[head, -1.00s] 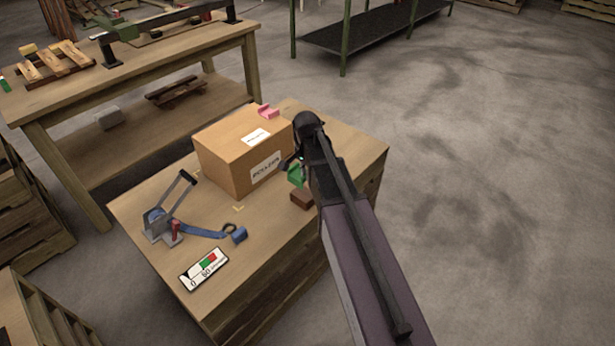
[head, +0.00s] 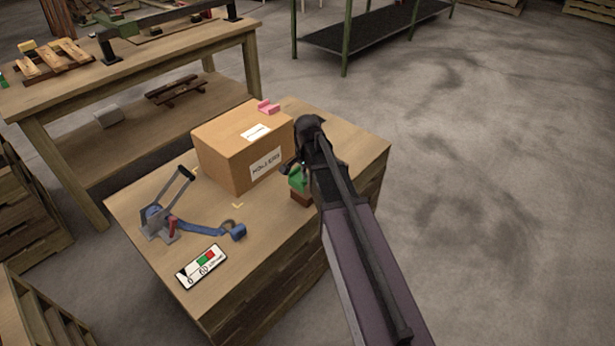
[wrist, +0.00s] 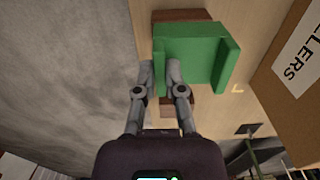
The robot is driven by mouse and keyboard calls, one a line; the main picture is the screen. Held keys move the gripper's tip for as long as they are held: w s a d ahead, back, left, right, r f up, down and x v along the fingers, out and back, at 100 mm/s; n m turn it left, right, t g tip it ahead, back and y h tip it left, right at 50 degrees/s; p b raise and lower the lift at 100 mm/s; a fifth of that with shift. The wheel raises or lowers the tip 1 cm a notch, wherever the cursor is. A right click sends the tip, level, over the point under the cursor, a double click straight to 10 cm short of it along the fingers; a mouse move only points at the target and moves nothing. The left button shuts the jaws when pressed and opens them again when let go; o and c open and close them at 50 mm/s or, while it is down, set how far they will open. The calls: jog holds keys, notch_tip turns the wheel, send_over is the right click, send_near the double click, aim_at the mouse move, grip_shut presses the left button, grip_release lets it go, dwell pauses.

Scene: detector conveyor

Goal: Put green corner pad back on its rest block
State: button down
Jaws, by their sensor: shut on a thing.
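The green corner pad (head: 298,181) is at my gripper, beside the carton's right end. In the wrist view the pad (wrist: 190,50) is an angled green piece with raised edges, gripped at its near edge by my gripper (wrist: 160,70). The brown rest block (head: 302,200) is directly under the pad. In the wrist view the block (wrist: 180,15) shows beyond the pad's far edge and again between my fingers. I cannot tell whether pad and block touch. In the head view my arm partly hides the pad and the fingertips.
The cardboard carton (head: 243,150) stands close to the pad, with a pink corner pad (head: 268,107) on its top edge. A blue strapping tool (head: 190,225) and a gauge card (head: 202,267) lie toward the front left of the wooden table (head: 265,245).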

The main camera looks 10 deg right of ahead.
aim_at(307, 197)
jog(key=shift+f+b, duration=0.7)
jog(key=shift+f, duration=0.3)
jog(key=shift+f+b, duration=2.25)
dwell(0.3)
jog(key=c, duration=0.7)
grip_release()
jog(key=shift+o, duration=0.2)
jog(key=shift+r, duration=0.25)
notch_tip(307, 197, up, 10)
jog(key=p, duration=1)
jog(key=shift+f, duration=0.25)
